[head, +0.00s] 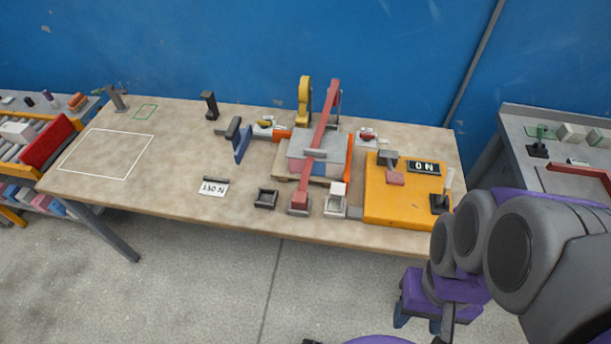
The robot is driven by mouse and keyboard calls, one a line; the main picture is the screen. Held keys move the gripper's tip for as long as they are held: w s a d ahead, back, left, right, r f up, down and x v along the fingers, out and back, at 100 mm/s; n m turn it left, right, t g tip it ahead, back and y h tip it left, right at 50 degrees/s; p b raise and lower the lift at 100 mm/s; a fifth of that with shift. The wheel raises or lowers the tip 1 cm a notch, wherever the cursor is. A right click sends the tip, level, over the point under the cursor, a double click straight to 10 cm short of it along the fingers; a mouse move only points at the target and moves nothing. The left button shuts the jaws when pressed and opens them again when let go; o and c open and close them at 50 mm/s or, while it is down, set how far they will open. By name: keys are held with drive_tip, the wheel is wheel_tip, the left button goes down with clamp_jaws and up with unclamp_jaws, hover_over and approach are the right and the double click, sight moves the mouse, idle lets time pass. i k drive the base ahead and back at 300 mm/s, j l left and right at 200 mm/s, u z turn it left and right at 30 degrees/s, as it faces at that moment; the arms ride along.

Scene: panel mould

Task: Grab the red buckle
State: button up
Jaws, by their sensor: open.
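A long red strap or bar (318,145) runs over the grey mould block (335,155) at the table's middle. Its near end meets a small grey-and-red block (299,203), which may be the red buckle; I cannot tell for sure. A small red piece (367,134) lies right of the mould, and a dull red block (395,179) is on the orange plate. My gripper (418,323) is at the lower right, in front of the table and well apart from these red parts. Its bluish fingers are apart, and nothing shows between them.
The orange plate (380,212) with a "0 N" display (424,167) fills the table's right end. A "150 N" card (213,187), a black open box (265,198) and a white-topped block (337,198) stand along the front. The table's left part is mostly clear.

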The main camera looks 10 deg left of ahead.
sight(299, 200)
drive_tip(key=l+u, duration=0.1)
drive_tip(key=u, duration=0.75)
drive_tip(key=l+u, duration=0.15)
drive_tip(key=u, duration=0.75)
drive_tip(key=k+u, duration=0.1)
drive_tip(key=u, duration=0.35)
drive_tip(key=k+l+u, duration=0.1)
drive_tip(key=k+l, duration=0.1)
